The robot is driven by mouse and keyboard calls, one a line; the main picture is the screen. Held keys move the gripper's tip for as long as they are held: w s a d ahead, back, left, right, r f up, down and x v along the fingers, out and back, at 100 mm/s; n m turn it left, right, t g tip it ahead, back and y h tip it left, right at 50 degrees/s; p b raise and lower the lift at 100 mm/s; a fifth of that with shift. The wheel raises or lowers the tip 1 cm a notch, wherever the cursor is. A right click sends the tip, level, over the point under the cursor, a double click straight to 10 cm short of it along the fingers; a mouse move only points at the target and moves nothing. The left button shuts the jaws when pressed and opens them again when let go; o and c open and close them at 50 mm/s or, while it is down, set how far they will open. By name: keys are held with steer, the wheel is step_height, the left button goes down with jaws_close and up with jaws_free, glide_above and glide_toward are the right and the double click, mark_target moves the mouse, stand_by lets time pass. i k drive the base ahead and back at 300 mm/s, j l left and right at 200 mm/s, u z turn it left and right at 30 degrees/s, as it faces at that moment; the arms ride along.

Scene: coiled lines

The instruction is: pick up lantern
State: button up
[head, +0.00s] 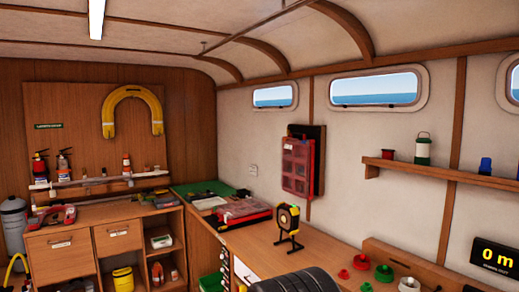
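The lantern (423,150) stands upright on a wooden wall shelf at the right in the head view. It has a green top and base, a pale body and a thin wire handle above. Nothing blocks the view of it. My gripper is not seen in this view, so its distance from the lantern and its state cannot be told.
The wall shelf (455,175) also holds a red spool (389,154) and blue items (486,167). A dark ribbed shape covers the bottom centre.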

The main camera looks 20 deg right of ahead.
mark_target(423, 157)
steer(key=i+z, duration=0.45)
steer(key=z, duration=0.25)
steer(key=i+j+z, duration=0.1)
steer(key=i+z, duration=0.25)
steer(key=k, duration=0.1)
